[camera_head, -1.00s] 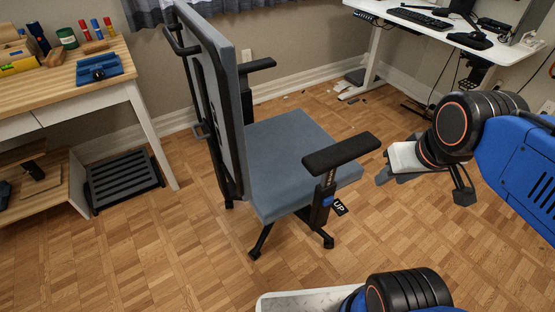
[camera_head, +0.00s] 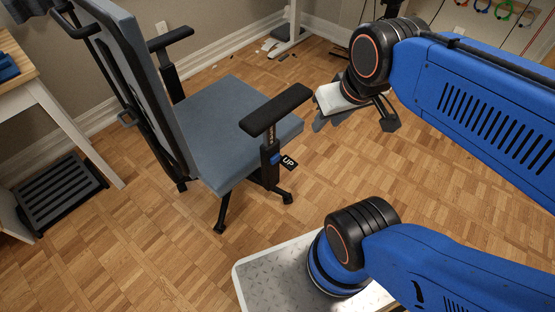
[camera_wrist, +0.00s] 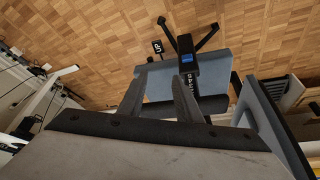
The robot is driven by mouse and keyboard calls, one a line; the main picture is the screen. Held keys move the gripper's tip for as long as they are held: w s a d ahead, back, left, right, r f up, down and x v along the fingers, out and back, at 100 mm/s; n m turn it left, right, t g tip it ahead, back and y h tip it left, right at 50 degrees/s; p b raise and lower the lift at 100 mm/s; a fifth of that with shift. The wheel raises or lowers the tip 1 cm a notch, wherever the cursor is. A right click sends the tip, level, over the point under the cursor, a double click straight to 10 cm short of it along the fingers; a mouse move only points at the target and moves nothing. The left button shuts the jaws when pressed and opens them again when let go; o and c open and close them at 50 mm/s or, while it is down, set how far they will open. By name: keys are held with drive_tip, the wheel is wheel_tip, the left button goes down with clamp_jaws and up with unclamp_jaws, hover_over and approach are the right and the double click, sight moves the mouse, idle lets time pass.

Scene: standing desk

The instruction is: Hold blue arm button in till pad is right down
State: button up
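The office chair has a black arm pad (camera_head: 275,110) on a dark post, held well above the grey-blue seat (camera_head: 225,125). The blue button (camera_head: 275,159) is on the post below the pad, beside a black "UP" tag (camera_head: 289,162). In the wrist view the button (camera_wrist: 186,60) shows beyond my fingers, with the tag (camera_wrist: 157,47) to its left and the pad (camera_wrist: 212,103) partly behind a finger. My gripper (camera_head: 352,116) is right of the pad, apart from the button. In the wrist view my gripper (camera_wrist: 161,85) has its two fingers spread, with nothing between them.
A wooden workbench (camera_head: 14,75) and a dark slatted footrest (camera_head: 60,192) are at left. The far armrest (camera_head: 170,40) is across the seat.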

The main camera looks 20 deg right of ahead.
clamp_jaws()
idle(1.6)
